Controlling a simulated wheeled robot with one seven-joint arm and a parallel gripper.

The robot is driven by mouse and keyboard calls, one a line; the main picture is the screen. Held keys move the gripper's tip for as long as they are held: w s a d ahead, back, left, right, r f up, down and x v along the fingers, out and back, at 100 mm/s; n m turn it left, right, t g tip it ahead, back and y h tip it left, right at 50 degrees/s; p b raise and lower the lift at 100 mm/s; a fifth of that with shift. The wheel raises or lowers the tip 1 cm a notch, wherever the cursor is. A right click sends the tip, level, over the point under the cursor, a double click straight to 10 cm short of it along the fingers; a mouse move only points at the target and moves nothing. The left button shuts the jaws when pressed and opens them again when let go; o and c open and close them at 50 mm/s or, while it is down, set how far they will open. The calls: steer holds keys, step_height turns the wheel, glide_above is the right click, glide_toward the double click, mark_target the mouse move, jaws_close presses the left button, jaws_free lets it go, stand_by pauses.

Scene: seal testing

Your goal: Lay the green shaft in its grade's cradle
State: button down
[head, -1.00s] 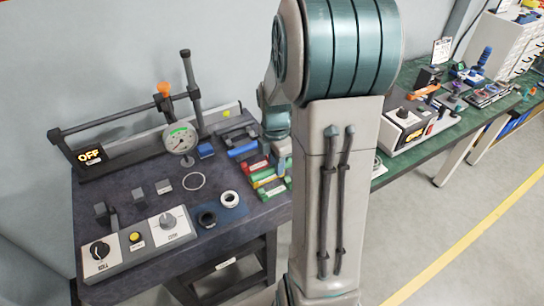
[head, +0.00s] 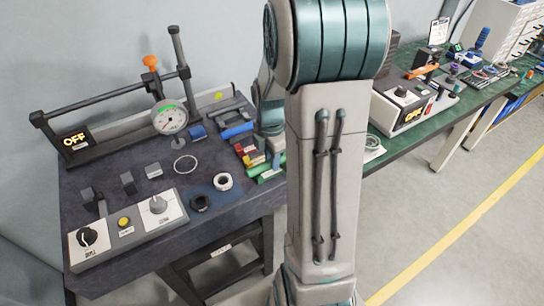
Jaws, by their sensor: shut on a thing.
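My gripper (head: 274,150) is at the right end of the dark bench, mostly hidden behind my own arm. It is shut, and the green shaft is in its jaws. A green piece (head: 268,173) shows just below the gripper; I cannot tell how much of it is the shaft and how much a green cradle. The coloured cradles stand in a row beside it: a red one (head: 243,147), a yellow one (head: 251,159) and green at the near end. Contact between shaft and cradle is hidden.
On the dark bench (head: 105,170) are a dial gauge (head: 169,118) on a lever stand, a blue cylinder (head: 237,131), a white ring (head: 223,181), a black ring (head: 200,202) and a control panel (head: 128,232). A green bench (head: 440,130) with equipment is at right.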

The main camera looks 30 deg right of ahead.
steer(key=shift+f+b, duration=0.45)
steer(key=shift+f, duration=0.1)
steer(key=c, duration=1.2)
jaws_free()
steer(key=shift+o, duration=0.2)
step_height(320, 180, up, 14)
steer(key=shift+w, duration=0.3)
steer(key=shift+f, duration=0.1)
steer(key=s+a+m+t, duration=0.3)
steer(key=s+a+m, duration=0.9)
steer(key=m, duration=0.6)
steer(key=shift+s+f+t, duration=0.3)
steer(key=shift+s+f, duration=0.05)
steer(key=shift+s, duration=0.2)
